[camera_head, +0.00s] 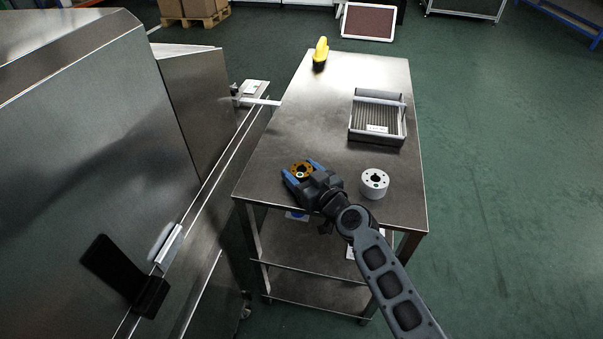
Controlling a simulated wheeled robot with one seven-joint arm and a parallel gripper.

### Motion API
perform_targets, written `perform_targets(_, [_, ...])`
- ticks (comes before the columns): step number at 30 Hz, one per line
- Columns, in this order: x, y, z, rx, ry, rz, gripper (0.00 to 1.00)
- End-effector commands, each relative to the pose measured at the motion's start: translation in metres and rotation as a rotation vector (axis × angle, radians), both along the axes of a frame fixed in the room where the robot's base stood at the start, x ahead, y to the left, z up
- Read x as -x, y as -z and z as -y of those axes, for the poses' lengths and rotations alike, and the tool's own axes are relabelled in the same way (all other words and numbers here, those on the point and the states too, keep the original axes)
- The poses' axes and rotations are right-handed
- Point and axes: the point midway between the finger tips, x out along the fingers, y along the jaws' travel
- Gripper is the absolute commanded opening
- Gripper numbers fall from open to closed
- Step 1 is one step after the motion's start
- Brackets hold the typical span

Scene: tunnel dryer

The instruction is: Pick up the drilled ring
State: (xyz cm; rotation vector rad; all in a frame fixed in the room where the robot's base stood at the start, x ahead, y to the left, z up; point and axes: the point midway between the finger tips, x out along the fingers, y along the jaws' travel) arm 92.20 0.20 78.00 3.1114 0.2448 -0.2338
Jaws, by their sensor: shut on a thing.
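A brass-coloured drilled ring (301,168) with a dark centre hole and small holes around it is at the near left part of the steel table (312,110). My gripper (304,171) reaches in from the lower right, its blue-tipped fingers on either side of this ring, shut on it. The ring's near side and underside are hidden by the gripper, so I cannot tell whether it touches the tabletop. A pale grey-white ring (374,184) with a dark centre hole and small holes stands on the table to the right of my gripper, apart from it.
A metal tray (403,128) with a ribbed floor and a label sits on the right of the table. A yellow object (320,50) stands at the far end. A large steel housing (110,130) is close on the left. The table's middle and the green floor at right are clear.

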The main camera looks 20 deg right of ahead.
Motion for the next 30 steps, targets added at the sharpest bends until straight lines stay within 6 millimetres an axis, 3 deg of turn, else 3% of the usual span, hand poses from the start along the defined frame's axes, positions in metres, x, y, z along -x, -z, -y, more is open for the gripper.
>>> perform_targets(14, [0.0002, 0.0001, 0.0002, 0.000, 0.000, 0.000, 0.06])
perform_targets(30, [-0.0056, -0.0073, 0.0002, 0.001, 0.001, 0.004, 0.05])
